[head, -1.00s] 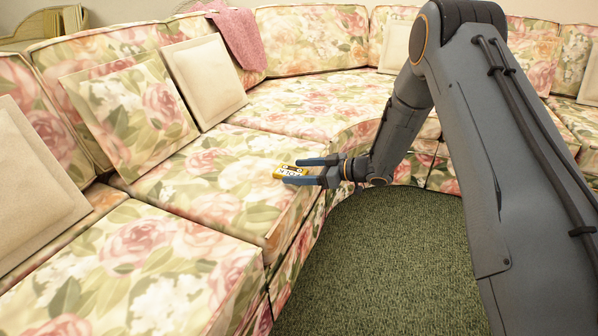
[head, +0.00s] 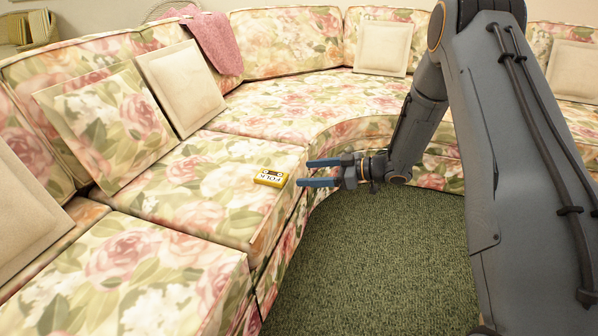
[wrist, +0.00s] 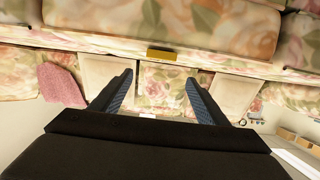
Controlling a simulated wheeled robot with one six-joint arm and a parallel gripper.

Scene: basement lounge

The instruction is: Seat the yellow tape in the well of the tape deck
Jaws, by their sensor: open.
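The yellow tape (head: 271,177), labelled "FOLK", lies flat on the floral seat cushion near its front edge in the head view. It also shows as a thin yellow bar in the wrist view (wrist: 161,54), beyond the fingertips. My gripper (head: 304,173) is open and empty just to the right of the tape, with its fingers pointing left towards it and a small gap between. Both blue-padded fingers show apart in the wrist view (wrist: 158,84). I see no tape deck in either view.
The curved floral sofa (head: 300,95) wraps around the left and back. Cream pillows (head: 180,88) lean on its backrest, and a pink throw (head: 213,42) hangs over the back. The green carpet (head: 370,260) in front is clear.

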